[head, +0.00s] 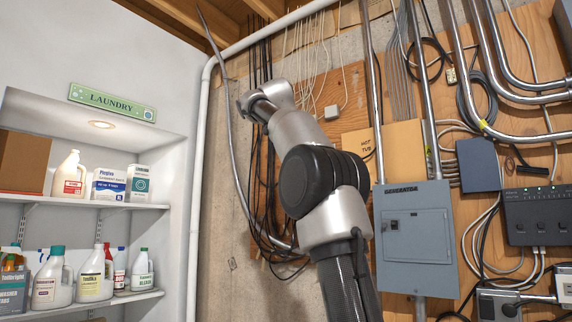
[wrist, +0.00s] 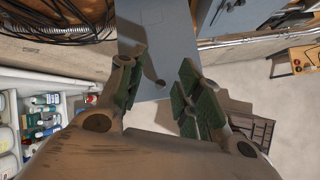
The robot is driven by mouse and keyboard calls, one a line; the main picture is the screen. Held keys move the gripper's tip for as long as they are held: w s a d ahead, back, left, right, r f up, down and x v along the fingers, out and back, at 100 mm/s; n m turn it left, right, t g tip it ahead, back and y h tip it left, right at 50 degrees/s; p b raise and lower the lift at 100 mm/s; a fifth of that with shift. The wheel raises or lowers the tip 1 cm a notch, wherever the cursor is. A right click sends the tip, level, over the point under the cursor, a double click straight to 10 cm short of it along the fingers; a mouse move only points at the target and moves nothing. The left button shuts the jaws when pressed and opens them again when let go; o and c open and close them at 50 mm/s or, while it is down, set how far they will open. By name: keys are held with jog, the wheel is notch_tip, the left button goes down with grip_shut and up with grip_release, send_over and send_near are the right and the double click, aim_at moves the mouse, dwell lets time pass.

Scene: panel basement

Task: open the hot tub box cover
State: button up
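A tan board lettered "HOT TUB" (head: 365,143) is on the wall in the head view, just right of my arm. The box that belongs with it is not seen there; my arm covers the wall below and left of the label. In the wrist view a flat grey box face (wrist: 168,42), likely the hot tub box cover, lies beyond my fingers, with a gripper shadow on it. My gripper (wrist: 157,98) is open and empty, its green-padded fingers apart on either side of the face's lower part. I cannot tell whether they touch it.
The grey generator box (head: 415,240) is right of my arm, with conduits above. Black cables (head: 262,170) hang on the left. A black control unit (head: 538,215) is far right. Shelves of laundry bottles (head: 95,275) stand left; they also show in the wrist view (wrist: 40,120).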

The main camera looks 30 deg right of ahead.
jog(key=shift+v, duration=0.85)
jog(key=s+a, duration=0.4)
jog(key=a, duration=0.7)
jog(key=shift+a+r, duration=0.15)
jog(key=shift+a, duration=0.05)
jog(key=shift+s, duration=0.1)
